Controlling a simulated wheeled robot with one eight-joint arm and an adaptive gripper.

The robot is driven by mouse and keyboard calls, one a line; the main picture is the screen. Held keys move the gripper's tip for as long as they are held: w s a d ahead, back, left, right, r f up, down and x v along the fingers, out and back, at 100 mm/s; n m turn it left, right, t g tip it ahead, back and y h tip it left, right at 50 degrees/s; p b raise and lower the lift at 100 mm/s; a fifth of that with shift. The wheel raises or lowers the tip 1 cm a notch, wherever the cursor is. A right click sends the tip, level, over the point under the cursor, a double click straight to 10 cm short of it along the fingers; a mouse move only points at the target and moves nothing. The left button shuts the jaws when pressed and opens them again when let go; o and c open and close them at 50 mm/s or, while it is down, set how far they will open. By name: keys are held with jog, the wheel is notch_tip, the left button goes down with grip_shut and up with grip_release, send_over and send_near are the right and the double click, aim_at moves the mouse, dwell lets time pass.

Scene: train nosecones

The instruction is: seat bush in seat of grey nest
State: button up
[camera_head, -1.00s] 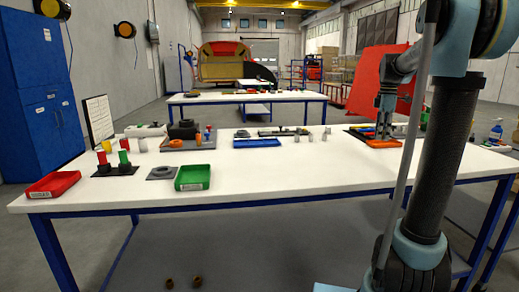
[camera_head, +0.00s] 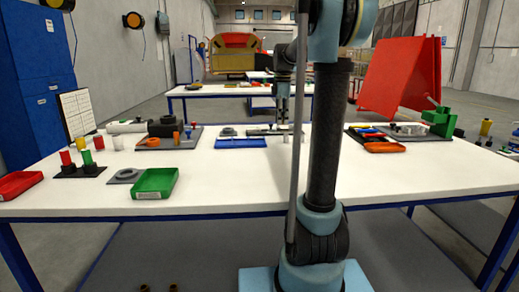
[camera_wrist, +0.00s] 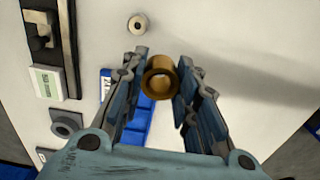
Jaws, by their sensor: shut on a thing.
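My gripper (camera_head: 282,117) hangs over the far middle of the white table, just right of the blue tray. In the wrist view my gripper (camera_wrist: 160,88) is shut on the bush (camera_wrist: 161,78), a brass-coloured ring with its open bore facing the camera. A grey square piece with a round hole (camera_wrist: 66,124) lies left of the blue tray there, below and apart from the bush. A flat grey plate with a raised ring (camera_head: 126,175) lies left of the green tray. I cannot tell which grey piece is the nest.
The blue tray (camera_head: 240,143) lies near the gripper; it also shows in the wrist view (camera_wrist: 134,122). Small pale cylinders (camera_head: 302,137) stand close by. A green tray (camera_head: 155,183) is at front left, an orange tray (camera_head: 384,147) at right. The front middle tabletop is clear.

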aim_at(277, 146)
jog(key=shift+w+a, duration=0.4)
jog(key=shift+a, duration=0.25)
jog(key=shift+s+a+f, duration=0.1)
jog(key=shift+s+f, duration=0.15)
jog(key=shift+f, duration=1.4)
jog(key=shift+s+a+f, duration=0.15)
jog(key=shift+s+f, duration=0.05)
jog(key=shift+f, duration=1.45)
jog(key=shift+s+a+f, duration=0.1)
jog(key=shift+s+f, duration=0.15)
jog(key=shift+f, duration=1.4)
jog(key=o, duration=1.1)
jog(key=shift+o, duration=0.2)
